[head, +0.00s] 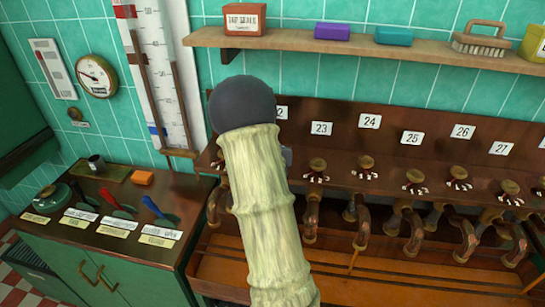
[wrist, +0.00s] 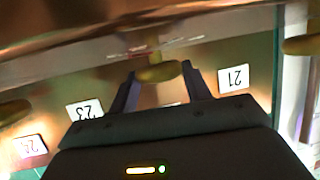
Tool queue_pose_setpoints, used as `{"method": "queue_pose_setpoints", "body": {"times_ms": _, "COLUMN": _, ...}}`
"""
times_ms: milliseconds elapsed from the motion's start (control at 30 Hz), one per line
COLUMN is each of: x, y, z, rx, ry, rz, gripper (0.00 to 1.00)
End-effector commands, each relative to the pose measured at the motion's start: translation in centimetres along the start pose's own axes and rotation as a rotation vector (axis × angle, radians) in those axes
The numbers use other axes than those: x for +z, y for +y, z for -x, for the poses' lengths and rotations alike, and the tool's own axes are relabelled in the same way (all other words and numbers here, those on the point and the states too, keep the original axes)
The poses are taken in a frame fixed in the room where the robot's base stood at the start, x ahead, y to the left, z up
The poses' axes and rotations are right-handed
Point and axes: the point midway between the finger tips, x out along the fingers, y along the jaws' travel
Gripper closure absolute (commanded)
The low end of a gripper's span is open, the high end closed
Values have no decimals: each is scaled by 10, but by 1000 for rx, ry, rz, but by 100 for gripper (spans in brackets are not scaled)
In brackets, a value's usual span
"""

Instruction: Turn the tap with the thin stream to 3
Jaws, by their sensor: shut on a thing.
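In the wrist view, which is upside down, my gripper (wrist: 159,76) is shut on a brass tap handle (wrist: 157,73), one finger on each side. This handle lies between the number plates 21 (wrist: 233,79) and 23 (wrist: 85,109). The dial marks near it are blurred, so I cannot read its setting. In the head view my arm hides this tap and most of the gripper. Other copper taps stand in a row, such as the one under plate 23 (head: 317,175). A thin line (head: 353,259) hangs below one spout; I cannot tell if it is water.
A shelf (head: 350,45) runs above the taps with a tap seals box (head: 244,19), a purple block (head: 332,31), a teal block (head: 393,36) and a brush (head: 482,42). A wooden trough (head: 390,280) lies below.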

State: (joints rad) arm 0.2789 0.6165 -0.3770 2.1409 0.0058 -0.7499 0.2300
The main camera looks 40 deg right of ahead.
Motion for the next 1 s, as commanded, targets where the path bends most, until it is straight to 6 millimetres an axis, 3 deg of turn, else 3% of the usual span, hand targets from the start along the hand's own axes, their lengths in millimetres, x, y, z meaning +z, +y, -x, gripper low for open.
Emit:
{"method": "queue_pose_setpoints", "body": {"times_ms": 567, "x": -1, "y": 0, "z": 0, "rx": -33, "ry": 1, "rz": 15, "gripper": 75}}
{"method": "queue_pose_setpoints", "body": {"times_ms": 600, "x": -1, "y": 0, "z": 0, "rx": -33, "ry": 1, "rz": 15, "gripper": 44}}
{"method": "queue_pose_setpoints", "body": {"times_ms": 667, "x": -1, "y": 0, "z": 0, "rx": -32, "ry": 0, "rz": 14, "gripper": 32}}
{"method": "queue_pose_setpoints", "body": {"times_ms": 1000, "x": 0, "y": 0, "z": 1, "rx": -31, "ry": 0, "rz": 13, "gripper": 30}}
